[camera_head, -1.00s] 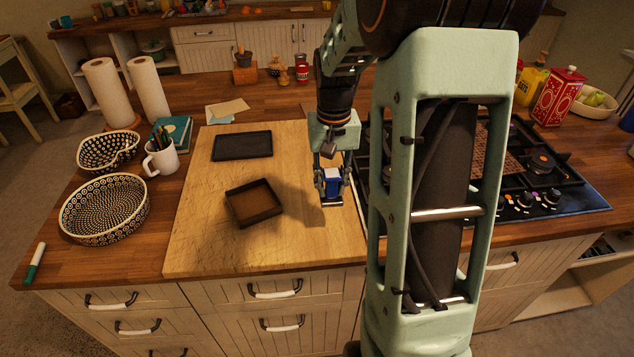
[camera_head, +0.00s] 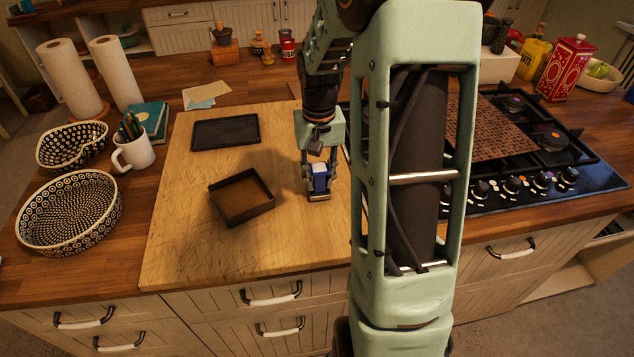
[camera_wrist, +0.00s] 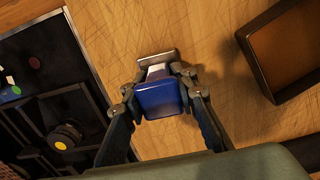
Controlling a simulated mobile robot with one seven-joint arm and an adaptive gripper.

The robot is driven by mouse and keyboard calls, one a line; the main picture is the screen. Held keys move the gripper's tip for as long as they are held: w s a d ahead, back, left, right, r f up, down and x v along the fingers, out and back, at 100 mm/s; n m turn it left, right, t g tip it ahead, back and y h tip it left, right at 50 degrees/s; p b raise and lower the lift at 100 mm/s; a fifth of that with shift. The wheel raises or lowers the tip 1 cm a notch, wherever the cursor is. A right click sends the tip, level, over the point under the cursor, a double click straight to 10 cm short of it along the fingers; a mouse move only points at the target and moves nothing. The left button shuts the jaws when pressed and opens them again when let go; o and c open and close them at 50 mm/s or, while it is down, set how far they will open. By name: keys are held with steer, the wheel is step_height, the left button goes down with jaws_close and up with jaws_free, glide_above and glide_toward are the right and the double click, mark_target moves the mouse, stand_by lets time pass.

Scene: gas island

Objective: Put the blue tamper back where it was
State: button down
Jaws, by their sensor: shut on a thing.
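The blue tamper (camera_head: 320,177) has a blue handle, with a pale neck and a metal foot at its lower end. It is in my gripper (camera_head: 319,184), over the right part of the wooden board. In the wrist view the two fingers of my gripper (camera_wrist: 163,96) close on both sides of the blue tamper (camera_wrist: 160,98), with its metal foot pointing away from the camera. I cannot tell whether the foot touches the board. A square black box with a brown inside (camera_head: 241,197) stands left of my gripper and also shows in the wrist view (camera_wrist: 262,62).
A flat black tray (camera_head: 225,133) lies at the back of the wooden board (camera_head: 190,245). A gas hob (camera_head: 590,178) is to the right. A white mug (camera_head: 134,152) and patterned bowls (camera_head: 68,212) stand to the left. The board's front is clear.

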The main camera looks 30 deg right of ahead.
steer(key=shift+f, duration=0.25)
steer(key=shift+f, duration=0.15)
steer(key=c, duration=1.5)
jaws_free()
steer(key=shift+c, duration=0.2)
step_height(320, 180, up, 12)
steer(key=shift+r, duration=0.2)
